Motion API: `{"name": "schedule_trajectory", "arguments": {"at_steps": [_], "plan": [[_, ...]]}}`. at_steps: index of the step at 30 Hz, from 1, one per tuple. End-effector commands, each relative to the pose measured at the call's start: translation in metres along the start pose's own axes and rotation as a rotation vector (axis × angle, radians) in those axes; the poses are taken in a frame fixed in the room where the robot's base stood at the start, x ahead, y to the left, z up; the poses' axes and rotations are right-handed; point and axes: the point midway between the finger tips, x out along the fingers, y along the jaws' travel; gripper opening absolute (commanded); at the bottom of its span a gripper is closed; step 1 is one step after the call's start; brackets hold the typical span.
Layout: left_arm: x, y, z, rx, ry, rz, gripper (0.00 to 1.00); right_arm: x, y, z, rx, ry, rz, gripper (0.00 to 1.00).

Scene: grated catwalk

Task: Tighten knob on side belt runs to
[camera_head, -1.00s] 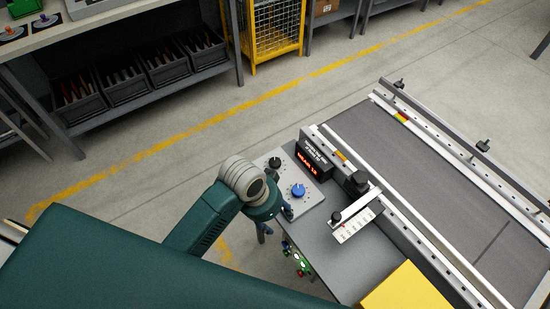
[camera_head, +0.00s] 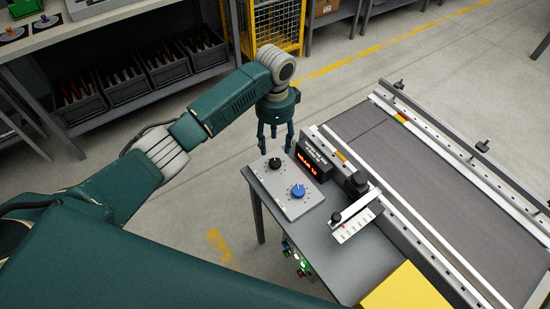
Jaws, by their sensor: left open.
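The grey conveyor belt (camera_head: 440,185) runs diagonally on the right between metal side rails. Two small black knobs stand along its far rail, an upper one (camera_head: 398,85) and a lower one (camera_head: 482,147). On the near side are a black knob (camera_head: 336,217) by a white scale plate (camera_head: 354,226) and a larger black knob (camera_head: 357,183). A control plate (camera_head: 304,206) carries a black dial (camera_head: 275,164) and a blue dial (camera_head: 298,191). My left gripper (camera_head: 275,150) points down, fingers spread and empty, by the plate's far edge. My right gripper is out of view.
A display box (camera_head: 314,160) with red lettering, too small to read, stands between the plate and belt. A yellow block (camera_head: 405,290) lies at the grey table's near edge. Shelving with dark bins (camera_head: 123,84) and a yellow cage (camera_head: 275,27) stand behind. Open floor separates them.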

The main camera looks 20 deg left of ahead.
Motion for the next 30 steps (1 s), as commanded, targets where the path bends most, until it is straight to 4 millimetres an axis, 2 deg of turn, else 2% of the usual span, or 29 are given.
{"name": "schedule_trajectory", "arguments": {"at_steps": [6,12,18,26,30], "plan": [[0.043,0.002,0.000,-0.001,-0.002,0.003,0.50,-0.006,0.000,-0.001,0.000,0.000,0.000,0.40],[0.074,0.001,-0.001,-0.002,0.000,0.001,0.50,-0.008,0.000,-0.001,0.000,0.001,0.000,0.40],[0.088,0.001,0.000,-0.001,-0.001,-0.001,0.50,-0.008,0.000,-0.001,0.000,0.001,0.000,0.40],[0.089,0.001,0.000,-0.001,0.000,-0.001,0.50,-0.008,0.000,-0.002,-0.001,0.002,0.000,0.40],[0.089,0.001,0.000,-0.001,0.000,-0.001,0.24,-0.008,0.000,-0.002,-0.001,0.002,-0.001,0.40]]}}
